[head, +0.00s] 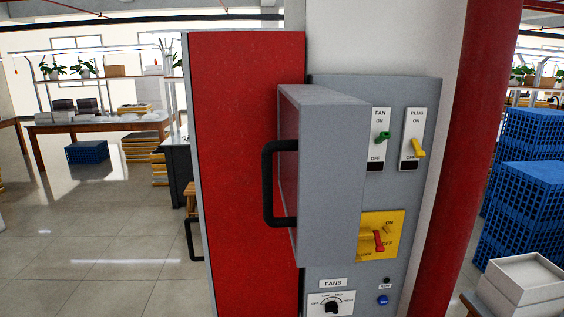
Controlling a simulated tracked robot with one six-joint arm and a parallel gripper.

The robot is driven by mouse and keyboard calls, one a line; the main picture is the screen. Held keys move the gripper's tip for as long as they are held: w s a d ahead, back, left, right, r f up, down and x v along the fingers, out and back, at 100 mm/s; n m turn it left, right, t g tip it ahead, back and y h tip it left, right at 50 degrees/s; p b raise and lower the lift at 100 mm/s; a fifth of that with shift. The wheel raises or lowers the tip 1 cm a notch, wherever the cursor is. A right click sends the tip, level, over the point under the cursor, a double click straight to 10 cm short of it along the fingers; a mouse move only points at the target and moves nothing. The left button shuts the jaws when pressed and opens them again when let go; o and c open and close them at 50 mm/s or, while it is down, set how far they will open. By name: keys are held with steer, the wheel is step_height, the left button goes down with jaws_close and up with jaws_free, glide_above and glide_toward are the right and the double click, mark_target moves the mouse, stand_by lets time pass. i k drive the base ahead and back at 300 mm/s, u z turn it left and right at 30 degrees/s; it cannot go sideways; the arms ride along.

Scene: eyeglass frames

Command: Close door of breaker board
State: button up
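The breaker board (426,200) is a grey panel on a pale column, with its switches exposed. A tall panel, red on the face toward me (240,170), stands out at its left and looks like the open door. A black handle (190,240) shows past its far left edge. A grey box-like part (335,185) juts from the board and hides some of it. It has a black bar handle (268,185) on its left side. I cannot tell whether this part is fixed or hinged. My gripper is not in view.
The board carries a green fan switch (383,138), a yellow plug switch (417,148) and a red lever (379,240). A red pillar (465,150), blue crates (530,210) and a white box (525,280) stand at right. Open tiled floor (90,240) lies left.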

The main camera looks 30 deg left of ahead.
mark_target(323, 143)
steer(key=k, duration=0.7)
steer(key=u, duration=1.05)
steer(key=i, duration=1)
steer(key=u, duration=0.05)
steer(key=k, duration=0.65)
